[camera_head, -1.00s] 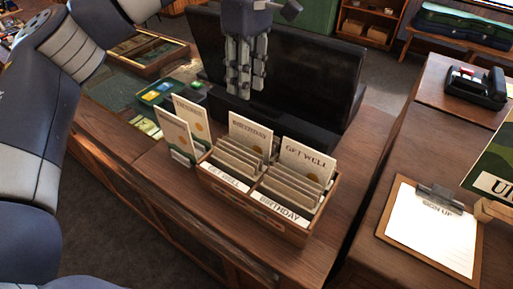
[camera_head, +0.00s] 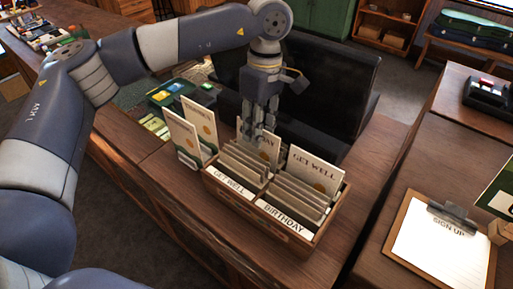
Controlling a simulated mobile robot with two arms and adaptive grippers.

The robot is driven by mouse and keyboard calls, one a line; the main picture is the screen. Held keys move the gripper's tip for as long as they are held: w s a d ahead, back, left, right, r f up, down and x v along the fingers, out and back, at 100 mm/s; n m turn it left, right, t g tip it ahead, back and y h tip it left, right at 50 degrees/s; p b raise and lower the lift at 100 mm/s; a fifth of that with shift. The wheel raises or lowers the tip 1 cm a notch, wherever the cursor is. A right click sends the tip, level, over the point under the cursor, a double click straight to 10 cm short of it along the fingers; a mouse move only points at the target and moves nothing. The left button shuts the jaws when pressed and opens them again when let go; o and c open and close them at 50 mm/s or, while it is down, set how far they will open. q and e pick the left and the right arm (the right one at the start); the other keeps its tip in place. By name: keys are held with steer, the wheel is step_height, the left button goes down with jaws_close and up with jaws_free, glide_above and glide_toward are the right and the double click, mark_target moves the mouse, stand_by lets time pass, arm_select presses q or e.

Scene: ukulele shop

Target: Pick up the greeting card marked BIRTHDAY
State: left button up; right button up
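The BIRTHDAY greeting card (camera_head: 270,150) stands upright at the back of the left column of a wooden card box (camera_head: 318,236). That column's front label reads GET WELL. Only the end of the card's word shows, because my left gripper (camera_head: 259,134) covers its left part. The gripper points down at the card's top edge with its fingers a little apart, and it looks open. I cannot tell whether it touches the card. A GET WELL card (camera_head: 314,170) stands at the back of the right column, whose front label reads BIRTHDAY. My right gripper is not in view.
Two upright cards stand in a small holder (camera_head: 190,160) just left of the box. A large black panel (camera_head: 335,100) rises behind the box. A clipboard marked SIGN UP (camera_head: 440,245) lies on the counter at right. Bare counter (camera_head: 375,150) shows right of the box.

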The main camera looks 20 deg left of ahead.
arm_select(q)
steer(key=shift+s+a+f, duration=0.15)
steer(key=shift+f, duration=0.7)
jaws_close()
steer(key=shift+r, duration=0.1)
